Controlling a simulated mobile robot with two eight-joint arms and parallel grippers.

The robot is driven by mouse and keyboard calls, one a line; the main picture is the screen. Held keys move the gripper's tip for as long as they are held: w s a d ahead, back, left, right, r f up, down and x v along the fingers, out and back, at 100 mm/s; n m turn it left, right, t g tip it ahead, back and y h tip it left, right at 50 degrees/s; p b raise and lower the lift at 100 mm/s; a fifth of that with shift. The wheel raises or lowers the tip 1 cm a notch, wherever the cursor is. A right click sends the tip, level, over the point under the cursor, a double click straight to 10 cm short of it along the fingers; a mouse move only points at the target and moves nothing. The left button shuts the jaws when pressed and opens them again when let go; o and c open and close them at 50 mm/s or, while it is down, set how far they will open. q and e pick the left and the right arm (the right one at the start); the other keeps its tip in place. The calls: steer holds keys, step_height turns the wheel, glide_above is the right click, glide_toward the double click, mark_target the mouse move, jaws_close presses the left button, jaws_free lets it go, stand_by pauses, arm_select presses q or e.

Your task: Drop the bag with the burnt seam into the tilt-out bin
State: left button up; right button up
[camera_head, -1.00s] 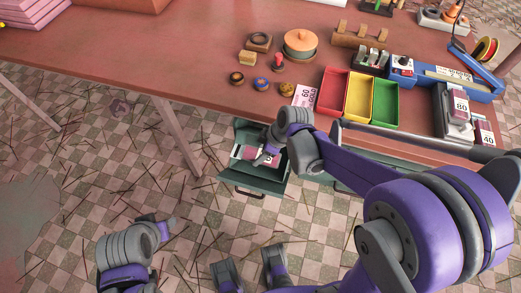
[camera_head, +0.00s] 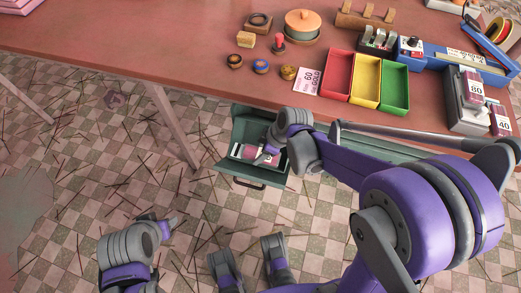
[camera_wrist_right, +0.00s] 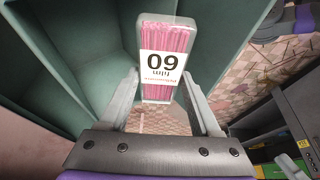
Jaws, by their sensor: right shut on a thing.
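A clear bag of pink sticks (camera_wrist_right: 167,38) with a white "60" label, upside down in the right wrist view, is between the fingers of my right gripper (camera_wrist_right: 165,100). The gripper is shut on the bag's near end. In the head view the bag (camera_head: 249,153) and the right gripper (camera_head: 268,155) are over the open green tilt-out bin (camera_head: 228,165) under the table edge. I cannot tell if the bag touches the bin. No burnt mark on its seam is clear to me. My left gripper (camera_head: 168,226) is low at the left, away from the bin; its jaws are unclear.
The table (camera_head: 160,60) holds red (camera_head: 337,73), yellow (camera_head: 365,80) and green (camera_head: 395,87) trays, a "60 GOLD" card (camera_head: 307,81) and a grey device with bags marked 80 and 40 (camera_head: 465,110). A table leg (camera_head: 172,125) stands left of the bin. Sticks litter the floor.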

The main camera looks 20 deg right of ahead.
steer(key=o, duration=1.5)
steer(key=shift+c, duration=0.2)
steer(key=shift+r, duration=0.1)
arm_select(q)
step_height(320, 180, up, 8)
steer(key=p, duration=0.7)
steer(key=shift+w+r, duration=0.15)
steer(key=shift+w, duration=0.05)
arm_select(e)
step_height(320, 180, up, 10)
arm_select(q)
step_height(320, 180, up, 7)
steer(key=w+p, duration=0.1)
steer(key=p, duration=0.6)
steer(key=shift+w+r+t, duration=0.2)
steer(key=shift+w+t, duration=0.1)
arm_select(e)
steer(key=s+d+r+m+t+h, duration=0.3)
steer(key=s+d+r+m, duration=0.2)
steer(key=s+r+m, duration=0.6)
step_height(320, 180, up, 2)
steer(key=s, duration=0.3)
steer(key=shift+h, duration=0.3)
